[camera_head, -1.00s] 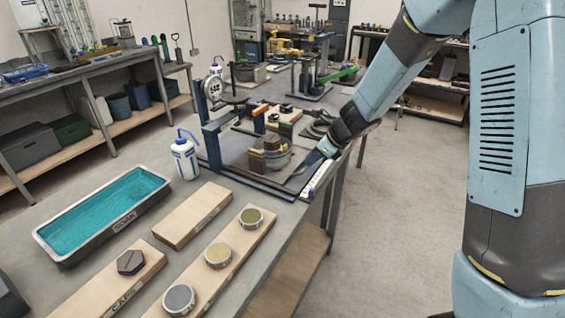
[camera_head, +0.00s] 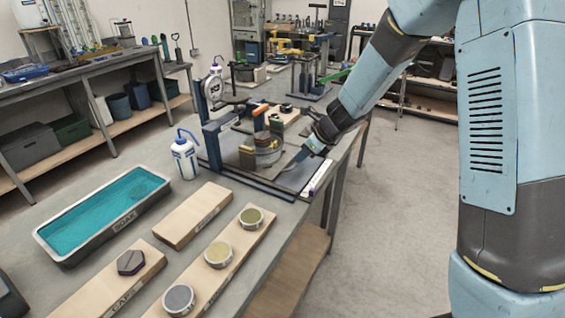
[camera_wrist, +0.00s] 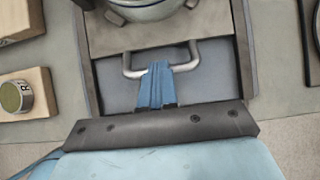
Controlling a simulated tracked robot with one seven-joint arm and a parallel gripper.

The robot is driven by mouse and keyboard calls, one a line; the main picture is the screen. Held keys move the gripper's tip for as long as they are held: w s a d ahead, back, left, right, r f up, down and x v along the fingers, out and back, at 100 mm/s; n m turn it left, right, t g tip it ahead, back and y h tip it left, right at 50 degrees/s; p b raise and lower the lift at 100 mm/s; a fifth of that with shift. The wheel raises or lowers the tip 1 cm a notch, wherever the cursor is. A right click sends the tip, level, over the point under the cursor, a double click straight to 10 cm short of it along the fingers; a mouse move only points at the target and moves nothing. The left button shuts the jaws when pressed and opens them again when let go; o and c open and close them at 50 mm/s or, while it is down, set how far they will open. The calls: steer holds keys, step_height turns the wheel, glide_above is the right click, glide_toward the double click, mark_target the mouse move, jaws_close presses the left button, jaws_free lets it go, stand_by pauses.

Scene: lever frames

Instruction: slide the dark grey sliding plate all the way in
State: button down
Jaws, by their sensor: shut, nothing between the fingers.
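The dark grey sliding plate (camera_wrist: 108,38) lies between two rails in the wrist view, with a U-shaped metal handle (camera_wrist: 131,73) on its near edge. A round metal pot (camera_wrist: 150,8) stands on it. In the head view my gripper (camera_head: 297,162) is at the right of the pot.
A white wash bottle (camera_head: 185,158) and a teal soak tray (camera_head: 105,215) stand to the left. Wooden boards with round caps (camera_head: 219,254) lie in front. The bench edge and open floor (camera_head: 390,220) are to the right.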

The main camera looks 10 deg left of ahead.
mark_target(276, 146)
steer(key=shift+w+a, duration=0.55)
steer(key=shift+a, duration=0.9)
steer(key=shift+w+a, duration=0.5)
steer(key=shift+a, duration=1)
steer(key=shift+w+a, duration=0.55)
steer(key=shift+a, duration=0.9)
steer(key=shift+s+d+r, duration=0.35)
steer(key=shift+d+r, duration=0.15)
steer(key=shift+d, duration=0.45)
steer(key=shift+s+d+r, duration=0.35)
steer(key=shift+d+r, duration=0.2)
steer(key=shift+d, duration=0.4)
steer(key=shift+s+d+r, duration=0.35)
steer(key=shift+d+r, duration=0.15)
steer(key=shift+d, duration=0.45)
